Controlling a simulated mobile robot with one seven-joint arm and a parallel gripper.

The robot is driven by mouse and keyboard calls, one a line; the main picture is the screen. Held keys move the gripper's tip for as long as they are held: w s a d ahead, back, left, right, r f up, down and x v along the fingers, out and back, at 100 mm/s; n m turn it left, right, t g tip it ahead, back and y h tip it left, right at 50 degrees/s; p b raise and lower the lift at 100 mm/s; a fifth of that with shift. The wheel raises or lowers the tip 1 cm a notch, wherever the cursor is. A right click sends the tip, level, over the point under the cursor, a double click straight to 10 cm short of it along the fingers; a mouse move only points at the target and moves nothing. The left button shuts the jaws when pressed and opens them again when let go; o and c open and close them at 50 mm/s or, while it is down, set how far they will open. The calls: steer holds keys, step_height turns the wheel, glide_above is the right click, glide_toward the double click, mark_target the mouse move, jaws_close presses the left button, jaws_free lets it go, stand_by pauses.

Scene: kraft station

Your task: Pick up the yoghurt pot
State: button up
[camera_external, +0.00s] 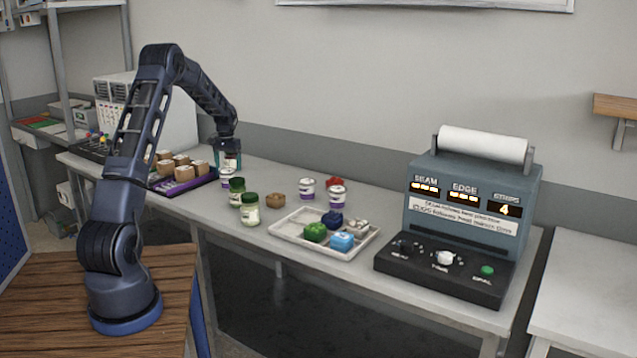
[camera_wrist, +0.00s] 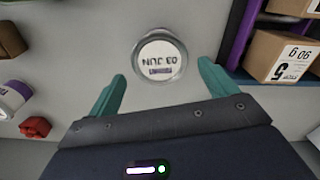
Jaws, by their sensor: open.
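A white yoghurt pot with a purple band (camera_external: 226,178) stands upright on the bench, just below my gripper (camera_external: 228,161) in the external view. Its round lid, printed with a date (camera_wrist: 160,58), shows in the wrist view, in the gap between and slightly beyond the teal fingertips of my open gripper (camera_wrist: 161,80). The fingers appear apart from the pot, with nothing held. Two similar pots stand farther right, one behind (camera_external: 307,188) and one nearer the white tray (camera_external: 337,196).
A purple tray (camera_external: 190,186) with cardboard boxes (camera_wrist: 285,58) lies close beside the pot. A label machine (camera_external: 462,215) stands at the far right.

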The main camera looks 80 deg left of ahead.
mark_target(228, 170)
steer(key=shift+s+d+f, duration=0.1)
steer(key=shift+s+f, duration=0.05)
steer(key=shift+f, duration=2.75)
steer(key=c, duration=1)
